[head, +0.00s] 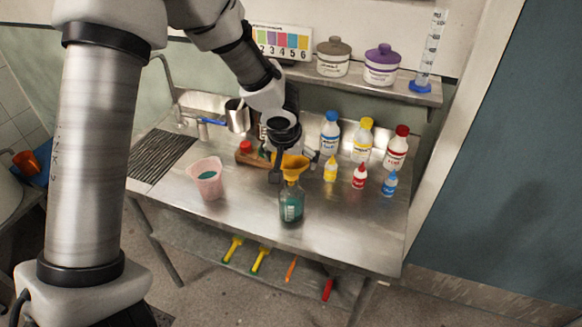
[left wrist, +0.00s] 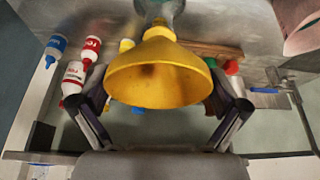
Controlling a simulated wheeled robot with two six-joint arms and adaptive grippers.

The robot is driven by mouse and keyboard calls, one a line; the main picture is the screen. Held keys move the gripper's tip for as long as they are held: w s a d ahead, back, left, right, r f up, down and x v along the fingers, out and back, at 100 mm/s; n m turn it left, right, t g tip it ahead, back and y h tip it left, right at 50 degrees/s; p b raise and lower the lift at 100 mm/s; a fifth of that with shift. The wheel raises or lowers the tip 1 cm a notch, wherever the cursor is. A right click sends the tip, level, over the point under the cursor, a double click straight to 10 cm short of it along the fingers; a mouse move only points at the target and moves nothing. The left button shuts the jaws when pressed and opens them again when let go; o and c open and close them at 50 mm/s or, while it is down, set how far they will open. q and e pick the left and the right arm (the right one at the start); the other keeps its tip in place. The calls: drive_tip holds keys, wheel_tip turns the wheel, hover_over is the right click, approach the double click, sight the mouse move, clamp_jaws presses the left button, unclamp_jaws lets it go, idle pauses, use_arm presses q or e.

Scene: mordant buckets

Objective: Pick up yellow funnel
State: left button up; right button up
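The yellow funnel (head: 293,166) sits in the neck of a dark glass bottle (head: 291,203) with a teal label, near the front of the steel table. In the left wrist view the funnel (left wrist: 155,75) fills the middle, its wide mouth facing the camera. My left gripper (head: 290,168) is at the funnel, coming from behind and above. In the left wrist view its fingers (left wrist: 160,102) are spread, one at each side of the funnel's rim. I see no clear grip on it. My right gripper is not in view.
A pink jug (head: 206,180) stands left of the bottle. Several small dropper bottles (head: 359,176) and larger bottles (head: 362,141) stand right. A shelf (head: 395,90) holds jars behind. The front right tabletop (head: 350,225) is clear.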

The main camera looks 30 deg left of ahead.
use_arm(q)
drive_tip(key=c, duration=0.4)
drive_tip(key=shift+d, duration=0.15)
drive_tip(key=shift+c, duration=0.2)
drive_tip(key=shift+r, duration=0.1)
